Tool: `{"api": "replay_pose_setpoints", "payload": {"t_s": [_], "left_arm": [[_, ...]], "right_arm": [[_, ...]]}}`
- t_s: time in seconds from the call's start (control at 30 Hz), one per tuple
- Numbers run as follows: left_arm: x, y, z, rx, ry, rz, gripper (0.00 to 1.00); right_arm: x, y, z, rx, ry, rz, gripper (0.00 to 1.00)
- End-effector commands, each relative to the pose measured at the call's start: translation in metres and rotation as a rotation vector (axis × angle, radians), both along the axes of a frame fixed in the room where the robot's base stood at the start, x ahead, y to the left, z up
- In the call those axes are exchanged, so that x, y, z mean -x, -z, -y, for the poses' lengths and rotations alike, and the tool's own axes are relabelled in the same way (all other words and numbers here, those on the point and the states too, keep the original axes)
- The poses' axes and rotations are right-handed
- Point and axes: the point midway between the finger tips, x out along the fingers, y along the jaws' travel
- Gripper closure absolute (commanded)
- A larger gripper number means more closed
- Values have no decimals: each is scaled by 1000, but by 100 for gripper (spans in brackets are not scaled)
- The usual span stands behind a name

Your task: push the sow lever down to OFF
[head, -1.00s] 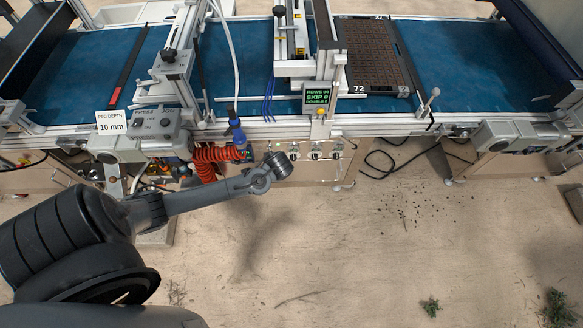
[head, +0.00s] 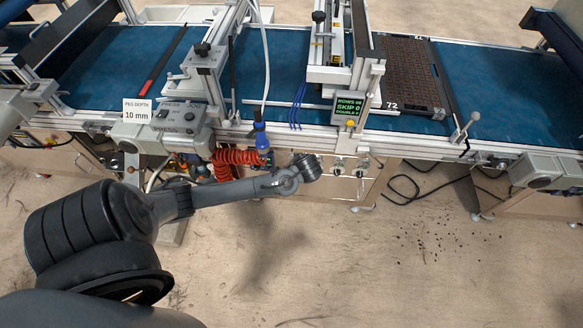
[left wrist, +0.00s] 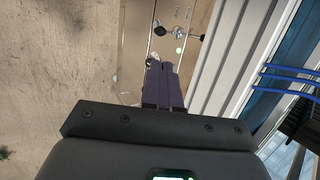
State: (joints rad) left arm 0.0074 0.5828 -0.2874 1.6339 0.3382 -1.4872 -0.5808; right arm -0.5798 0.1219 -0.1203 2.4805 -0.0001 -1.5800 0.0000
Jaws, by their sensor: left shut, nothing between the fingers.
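A front panel (head: 350,185) below the conveyor carries several small levers. Two of them, a middle lever (head: 338,166) and a right lever (head: 362,167), show right of my left wrist. In the left wrist view, a lever with a black knob (left wrist: 160,30) stands out from the panel beyond my left gripper (left wrist: 163,65). The gripper is shut and empty. A pale metal piece (left wrist: 153,58) shows right at its fingertips; I cannot tell whether they touch. The labels are unreadable, so I cannot tell which is the sow lever. In the head view my wrist hides the fingers.
Orange coiled hose (head: 232,158) and a blue hose fitting (head: 261,136) are close to my left forearm. A grey control box (head: 165,128) is further left. A screen (head: 348,107) stands above the panel. The floor in front is open.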

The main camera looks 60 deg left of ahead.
Motion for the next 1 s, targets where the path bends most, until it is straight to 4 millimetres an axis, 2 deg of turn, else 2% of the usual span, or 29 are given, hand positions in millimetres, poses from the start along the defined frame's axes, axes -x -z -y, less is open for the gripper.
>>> {"api": "replay_pose_setpoints", "payload": {"t_s": [0.17,0.6,0.8,1.0], "left_arm": [[-2,19,-10,1,-1,-2,100],[-14,86,-52,2,-2,-2,100],[-18,105,-65,1,0,0,100],[-20,113,-71,0,0,0,100]], "right_arm": [[0,9,1,2,-1,0,100],[0,38,0,1,-1,-1,100],[0,48,0,-1,2,-1,100],[0,52,-1,-4,4,-2,100]]}}
